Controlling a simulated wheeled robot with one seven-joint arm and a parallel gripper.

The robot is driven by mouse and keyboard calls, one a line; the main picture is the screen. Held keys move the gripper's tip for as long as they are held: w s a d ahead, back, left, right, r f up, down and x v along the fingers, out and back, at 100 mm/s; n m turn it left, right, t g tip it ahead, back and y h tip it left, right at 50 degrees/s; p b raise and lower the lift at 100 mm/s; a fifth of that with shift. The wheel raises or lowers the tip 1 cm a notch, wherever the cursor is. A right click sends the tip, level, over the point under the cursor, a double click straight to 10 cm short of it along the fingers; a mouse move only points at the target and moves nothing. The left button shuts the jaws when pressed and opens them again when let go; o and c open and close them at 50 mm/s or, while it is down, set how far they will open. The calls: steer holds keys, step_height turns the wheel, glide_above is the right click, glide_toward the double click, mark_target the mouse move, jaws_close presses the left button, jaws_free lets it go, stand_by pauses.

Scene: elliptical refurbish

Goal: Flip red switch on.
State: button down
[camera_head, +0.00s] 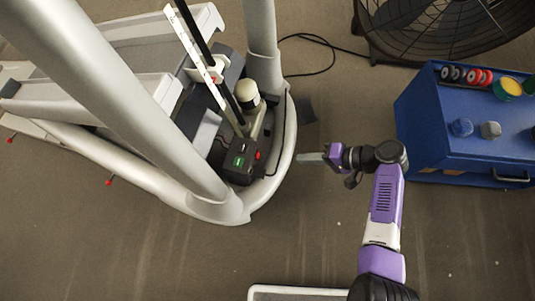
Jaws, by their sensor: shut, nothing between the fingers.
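The red switch (257,155) is a small red spot on the right side of a dark box (238,163) low on the elliptical machine. The box also carries a green lit part (239,162) on its face. Whether the switch is on or off is too small to tell. My gripper (303,157) is shut and empty. It points left toward the switch at about the same picture height, with a clear gap between them. The machine's pale curved frame (287,130) lies between the gripper and the box in this view.
A blue tool cabinet (455,155) with discs and small items on top stands at the right. A large black fan (440,30) is behind it. A black cable (315,38) lies on the floor at the back. A white-edged object (300,292) is at the bottom. Floor around my gripper is clear.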

steer(key=b, duration=0.5)
glide_toward(258, 155)
steer(key=a+f, duration=0.2)
steer(key=f, duration=0.1)
steer(key=a+f, duration=0.1)
steer(key=f, duration=0.1)
steer(key=shift+w+a+f, duration=0.1)
steer(key=shift+w+a, duration=0.2)
steer(key=shift+w, duration=0.1)
steer(key=shift+w+a, duration=0.1)
steer(key=shift+a, duration=0.5)
steer(key=shift+a, duration=0.25)
